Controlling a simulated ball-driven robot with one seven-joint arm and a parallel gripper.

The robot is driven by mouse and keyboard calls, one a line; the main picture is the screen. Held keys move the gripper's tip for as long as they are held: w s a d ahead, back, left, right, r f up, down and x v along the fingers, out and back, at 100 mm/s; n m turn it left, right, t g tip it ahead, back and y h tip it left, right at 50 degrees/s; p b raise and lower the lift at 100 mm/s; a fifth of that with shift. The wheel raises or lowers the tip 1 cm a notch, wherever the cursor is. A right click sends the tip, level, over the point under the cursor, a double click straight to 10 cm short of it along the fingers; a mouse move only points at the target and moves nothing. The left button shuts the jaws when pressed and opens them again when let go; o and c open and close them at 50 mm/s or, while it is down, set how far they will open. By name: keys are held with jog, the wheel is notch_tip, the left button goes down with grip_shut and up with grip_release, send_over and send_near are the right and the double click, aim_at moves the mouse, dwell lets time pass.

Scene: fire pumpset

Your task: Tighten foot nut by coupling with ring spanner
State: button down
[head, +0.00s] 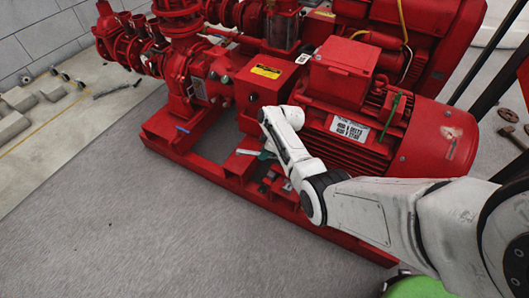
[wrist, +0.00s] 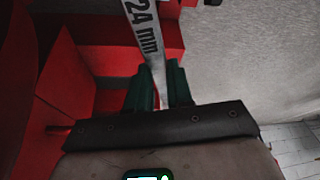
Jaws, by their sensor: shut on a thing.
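The ring spanner (wrist: 147,30), a pale bar marked "24 mm", runs up out of the top of the wrist view. My gripper (wrist: 160,88) is shut on it, with a dark green finger on each side of its shank. In the head view my gripper (head: 263,158) is low beside the red base frame, and a short pale piece of the spanner (head: 246,152) points left from it. The spanner's ring end is outside the wrist view. I cannot make out the foot nut, or whether the ring is on it. A red box with a yellow label (head: 266,72) stands by the coupling area.
The red motor (head: 385,130) stands close to the right of my gripper, and the pump (head: 195,80) is to the left. The base frame (head: 190,165) runs along below. Grey blocks (head: 15,125) lie far left.

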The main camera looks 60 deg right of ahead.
jog(key=shift+f, duration=0.1)
jog(key=shift+s+a+f+n+b, duration=0.1)
jog(key=shift+a+f+n+b, duration=0.15)
jog(key=shift+f+b, duration=0.25)
jog(key=shift+s+a+f+n+b, duration=0.15)
jog(key=shift+f+n+b, duration=0.1)
jog(key=shift+f+b, duration=0.25)
jog(key=shift+f, duration=0.1)
jog(key=shift+w+f+b, duration=0.1)
jog(key=shift+f+b, duration=1.05)
jog(key=shift+f, duration=0.2)
jog(key=shift+s+a+n, duration=0.2)
jog(key=shift+a+n, duration=0.1)
dwell(0.7)
jog(key=shift+r+p, duration=0.15)
jog(key=shift+p, duration=0.15)
notch_tip(320, 180, up, 5)
jog(key=p, duration=0.4)
dwell(0.6)
